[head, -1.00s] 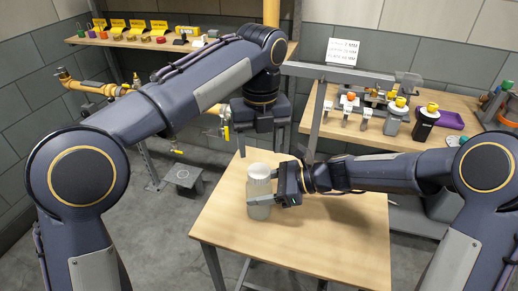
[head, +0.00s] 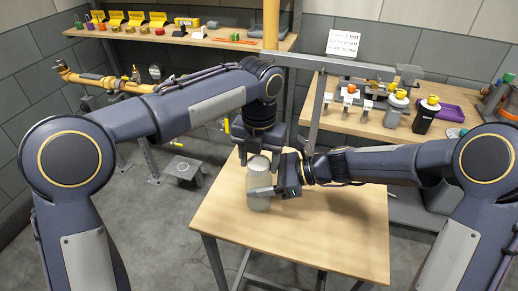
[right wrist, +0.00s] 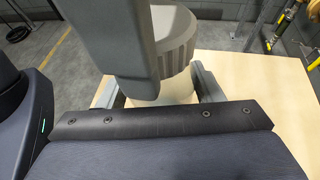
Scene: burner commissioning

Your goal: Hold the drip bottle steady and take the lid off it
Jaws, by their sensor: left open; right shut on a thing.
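In the right wrist view the lid (right wrist: 177,48) is ribbed and sits on the bottle (right wrist: 178,88). My right gripper (head: 262,191) is shut on the bottle's body from the right. My left gripper (head: 258,157) points down from above, open, with its fingers on either side of the lid. One grey left finger hides part of the lid and bottle in the right wrist view. I cannot tell whether the fingers touch the lid.
The table (head: 330,230) is otherwise bare. A back bench (head: 460,108) on the right carries several bottles, small fixtures and a purple tray (head: 462,113). A post stands behind the table.

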